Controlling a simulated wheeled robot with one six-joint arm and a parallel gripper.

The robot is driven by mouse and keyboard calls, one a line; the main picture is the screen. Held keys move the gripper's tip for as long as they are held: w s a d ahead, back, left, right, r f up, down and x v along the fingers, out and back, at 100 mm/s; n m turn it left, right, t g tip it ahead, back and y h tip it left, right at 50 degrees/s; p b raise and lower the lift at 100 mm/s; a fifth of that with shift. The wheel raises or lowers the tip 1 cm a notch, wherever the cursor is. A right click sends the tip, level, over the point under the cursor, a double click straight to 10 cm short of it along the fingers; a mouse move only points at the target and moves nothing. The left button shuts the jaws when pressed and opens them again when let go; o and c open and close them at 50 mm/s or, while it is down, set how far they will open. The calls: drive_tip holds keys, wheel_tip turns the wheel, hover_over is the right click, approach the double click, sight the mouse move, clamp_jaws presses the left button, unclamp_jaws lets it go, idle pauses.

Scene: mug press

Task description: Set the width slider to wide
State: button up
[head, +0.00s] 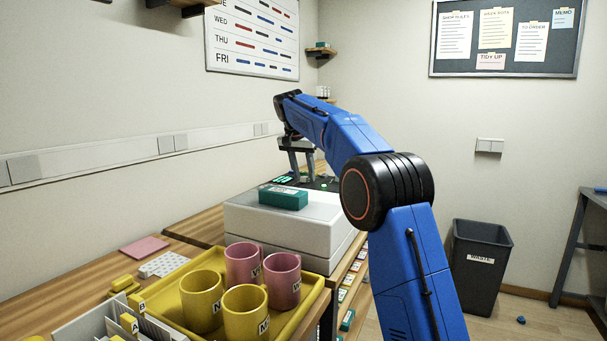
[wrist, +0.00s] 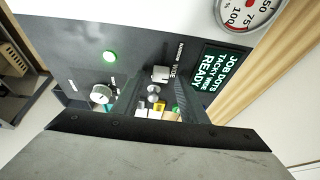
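In the wrist view the dark control panel (wrist: 75,50) lies beyond my gripper. The width slider's pale block (wrist: 160,73) sits on it, beside the printed word WIDE; the word NARROW is printed further up. My gripper (wrist: 158,92) is open, its two dark fingers apart with nothing held between them. The slider block shows just past the fingertips; I cannot tell whether they touch it.
In the head view a green box (head: 283,197) lies on the grey machine, and a yellow tray (head: 290,320) holds several mugs nearer.

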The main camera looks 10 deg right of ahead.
drive_tip(key=v, duration=1.2)
